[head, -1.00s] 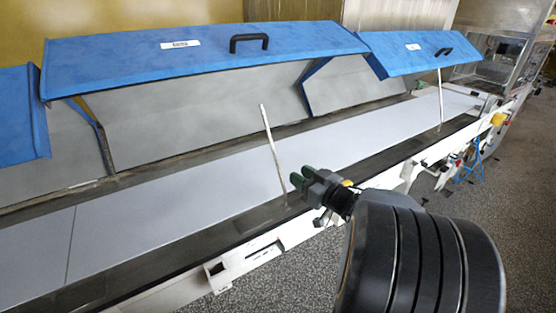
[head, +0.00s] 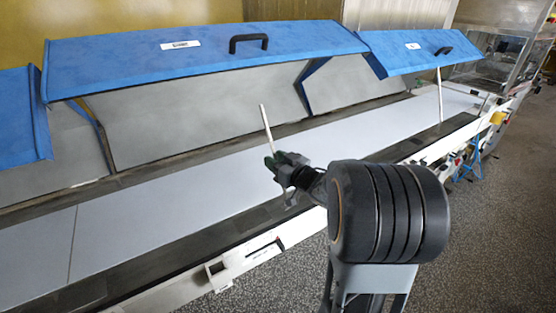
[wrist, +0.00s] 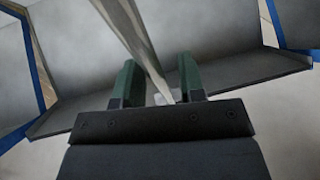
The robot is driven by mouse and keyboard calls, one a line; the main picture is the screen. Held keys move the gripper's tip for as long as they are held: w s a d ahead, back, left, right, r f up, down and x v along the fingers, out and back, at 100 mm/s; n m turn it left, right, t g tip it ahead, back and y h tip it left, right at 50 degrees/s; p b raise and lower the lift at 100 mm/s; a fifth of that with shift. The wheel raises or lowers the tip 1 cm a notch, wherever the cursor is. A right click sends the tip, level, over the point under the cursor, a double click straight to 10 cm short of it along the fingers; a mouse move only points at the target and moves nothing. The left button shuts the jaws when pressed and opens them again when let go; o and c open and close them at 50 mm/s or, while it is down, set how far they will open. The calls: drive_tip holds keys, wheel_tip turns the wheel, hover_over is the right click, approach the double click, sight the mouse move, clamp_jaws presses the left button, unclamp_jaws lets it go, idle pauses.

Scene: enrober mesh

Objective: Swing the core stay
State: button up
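A thin pale stay (head: 265,122), which I take to be the core stay, stands tilted at the front edge of the belt, under the long blue lid. My gripper (head: 272,165) is at its lower part, and the rod's foot is mostly hidden behind the gripper. In the wrist view the stay (wrist: 133,38) comes down from the top and runs in between the two green fingers (wrist: 158,82). The fingers are apart, with a gap visible beside the rod, so my gripper is open. I cannot tell whether either finger touches it.
The long blue lid (head: 205,48) with a black handle is raised above the grey belt (head: 135,220). A second stay (head: 440,95) stands under the right blue lid (head: 415,52). A white frame rail (head: 250,262) runs along the front. Speckled floor lies open at the right.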

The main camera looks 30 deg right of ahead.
drive_tip(key=shift+c, duration=0.3)
clamp_jaws()
